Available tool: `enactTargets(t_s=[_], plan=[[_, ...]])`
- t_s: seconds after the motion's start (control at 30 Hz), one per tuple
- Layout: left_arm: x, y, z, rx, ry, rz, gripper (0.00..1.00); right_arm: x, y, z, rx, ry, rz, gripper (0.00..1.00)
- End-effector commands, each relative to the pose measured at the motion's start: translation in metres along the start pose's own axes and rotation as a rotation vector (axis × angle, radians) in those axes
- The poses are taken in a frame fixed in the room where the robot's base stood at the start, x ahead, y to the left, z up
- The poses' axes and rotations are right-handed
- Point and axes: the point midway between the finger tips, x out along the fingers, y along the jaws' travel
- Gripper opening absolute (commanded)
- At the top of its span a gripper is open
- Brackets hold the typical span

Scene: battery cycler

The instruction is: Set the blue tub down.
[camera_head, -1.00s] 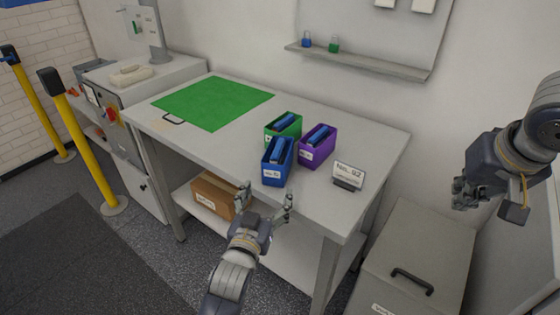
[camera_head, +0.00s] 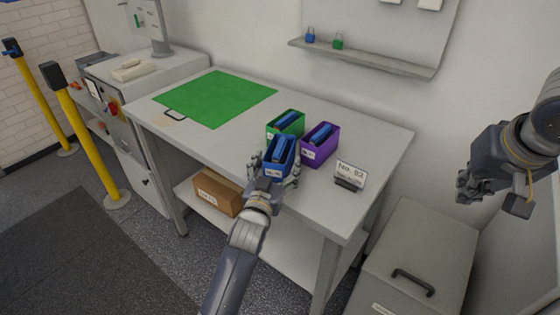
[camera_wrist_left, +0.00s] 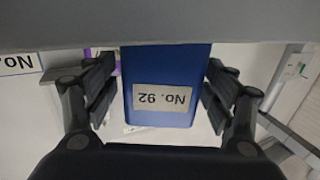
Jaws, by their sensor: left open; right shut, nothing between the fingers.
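The blue tub (camera_head: 281,160) stands on the near part of the grey workbench (camera_head: 225,140) with dark blue items inside. In the left wrist view its blue front (camera_wrist_left: 168,85) carries a label reading "No. 92", upside down. My left gripper (camera_head: 274,172) is open at the tub's near end, with a finger on each side of it. In the wrist view a gap shows between the tub and the fingers on both sides. My right gripper (camera_head: 470,187) is shut and empty, in the air right of the bench.
A green tub (camera_head: 271,130) and a purple tub (camera_head: 320,153) stand close behind and right of the blue one. A "No. 92" sign (camera_head: 349,174) is at the right. A green mat (camera_head: 215,98) lies clear at the left. A cardboard box (camera_head: 215,192) sits on the lower shelf.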

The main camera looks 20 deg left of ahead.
Motion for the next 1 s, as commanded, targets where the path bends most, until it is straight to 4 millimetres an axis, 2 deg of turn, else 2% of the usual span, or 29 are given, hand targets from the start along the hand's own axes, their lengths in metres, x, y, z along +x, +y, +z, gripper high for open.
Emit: enactTargets(t_s=[0.23, 0.57, 0.83, 0.87, 0.9, 1.0], plan=[[0.032, -0.001, 0.003, -0.001, 0.002, 0.001, 0.77, -0.005, 0.000, -0.002, 0.000, 0.000, 0.000, 0.00], [0.037, -0.001, 0.004, 0.000, 0.001, 0.001, 0.77, -0.005, 0.000, -0.003, 0.000, 0.000, 0.000, 0.00], [0.037, -0.001, 0.004, -0.001, 0.001, 0.001, 0.19, -0.005, 0.000, -0.003, 0.000, 0.000, 0.000, 0.00], [0.037, -0.001, 0.004, -0.001, 0.001, 0.001, 0.19, -0.005, 0.000, -0.003, 0.000, 0.000, 0.000, 0.00], [0.038, -0.001, 0.000, -0.001, 0.009, 0.001, 0.14, -0.005, 0.000, -0.003, 0.000, 0.000, 0.000, 0.00], [0.038, 0.000, 0.000, -0.001, 0.009, 0.002, 0.14, -0.005, 0.000, -0.003, 0.000, 0.000, 0.000, 0.00]])
